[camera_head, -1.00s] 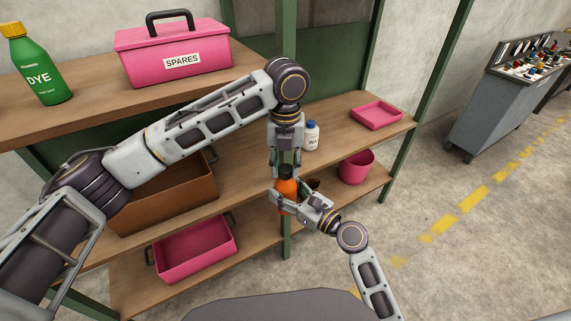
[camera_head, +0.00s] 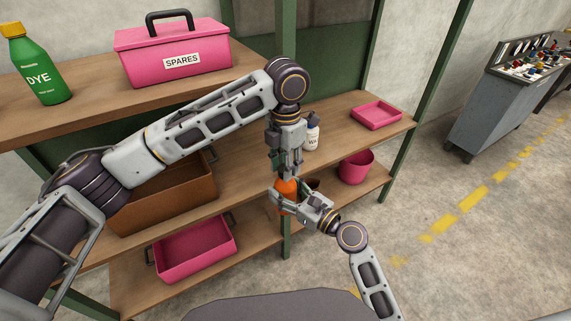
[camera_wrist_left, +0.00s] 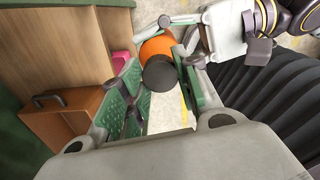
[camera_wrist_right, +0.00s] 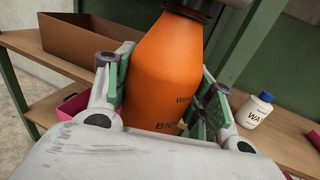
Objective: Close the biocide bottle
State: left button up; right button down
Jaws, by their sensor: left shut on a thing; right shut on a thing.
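The orange biocide bottle (camera_head: 286,187) is held in the air in front of the shelf unit, close to upright. My right gripper (camera_head: 288,199) is shut around its body. In the right wrist view the bottle (camera_wrist_right: 165,75) shows part of its label between the two fingers, with a dark cap or collar (camera_wrist_right: 196,8) at its top. My left gripper (camera_head: 289,173) comes down from above and is shut at the bottle's top. In the left wrist view the black cap (camera_wrist_left: 160,77) sits between its fingers, over the orange shoulder. Whether the cap is seated on the threads is hidden.
A white bottle (camera_head: 312,137), pink tray (camera_head: 377,115) and brown box (camera_head: 165,200) stand on the middle shelf. A pink pot (camera_head: 356,167) and pink bin (camera_head: 195,250) are lower. A green dye bottle (camera_head: 40,68) and pink spares box (camera_head: 175,52) are on top.

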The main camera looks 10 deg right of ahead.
pick_arm(q)
jog(key=shift+m, duration=0.8)
jog(key=o, duration=0.6)
jog(key=shift+o, duration=0.2)
jog(key=shift+r, duration=2.25)
jog(key=shift+c, duration=0.3)
